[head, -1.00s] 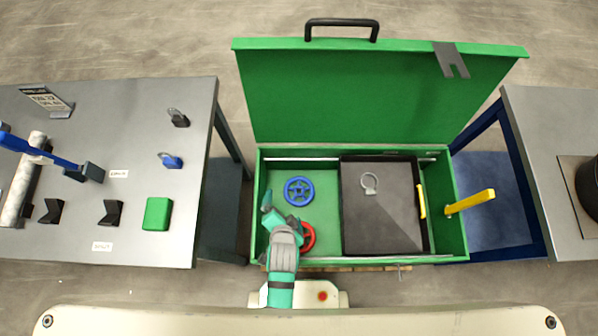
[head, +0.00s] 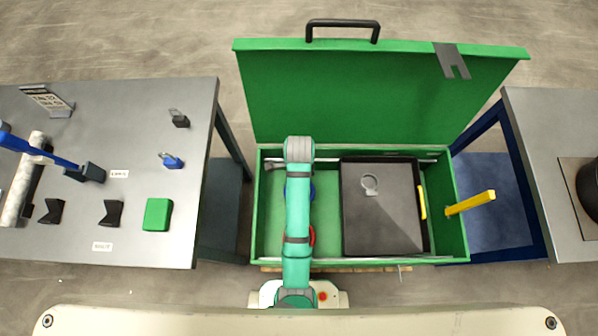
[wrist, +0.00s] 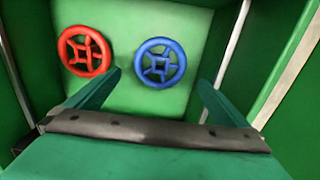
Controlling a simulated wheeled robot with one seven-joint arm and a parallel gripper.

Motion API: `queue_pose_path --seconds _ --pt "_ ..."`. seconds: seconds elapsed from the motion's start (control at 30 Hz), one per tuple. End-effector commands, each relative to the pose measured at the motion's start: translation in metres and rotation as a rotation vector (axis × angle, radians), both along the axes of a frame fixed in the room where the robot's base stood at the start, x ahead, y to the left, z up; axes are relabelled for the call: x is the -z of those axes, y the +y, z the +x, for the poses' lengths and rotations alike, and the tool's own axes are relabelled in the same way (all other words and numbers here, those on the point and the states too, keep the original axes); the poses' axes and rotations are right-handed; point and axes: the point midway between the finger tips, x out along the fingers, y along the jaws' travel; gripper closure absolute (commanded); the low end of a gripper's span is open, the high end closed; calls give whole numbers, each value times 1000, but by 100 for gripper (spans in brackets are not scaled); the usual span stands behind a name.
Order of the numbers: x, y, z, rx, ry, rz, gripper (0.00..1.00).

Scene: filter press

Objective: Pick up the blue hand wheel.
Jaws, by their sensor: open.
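The blue hand wheel (wrist: 161,64) lies flat on the floor of the green box, between and beyond my two fingertips in the wrist view. In the head view my arm covers most of it, and only slivers of its rim (head: 313,190) show. My gripper (wrist: 159,80) is open and empty, with its fingers spread wider than the wheel. It is inside or just above the box, apart from the wheel. In the head view my fingertips are hidden under my arm.
A red hand wheel (wrist: 84,51) lies left of the blue one. The box (head: 459,215) has raised walls and an upright open lid (head: 345,100). A dark tray (head: 385,220) holding a grey ring fills its right part. Tables stand on both sides.

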Motion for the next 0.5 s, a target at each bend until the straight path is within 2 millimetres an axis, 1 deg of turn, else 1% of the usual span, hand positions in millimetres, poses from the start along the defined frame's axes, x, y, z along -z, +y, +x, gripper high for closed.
queue_pose_path --seconds 0.03,0.2,0.3,0.5 --pt "8 0 -1 1 4 0 0" --pt "33 0 -1 -1 2 1 0" --pt "42 0 -1 -2 1 1 0" --pt "55 0 0 -4 1 1 0"
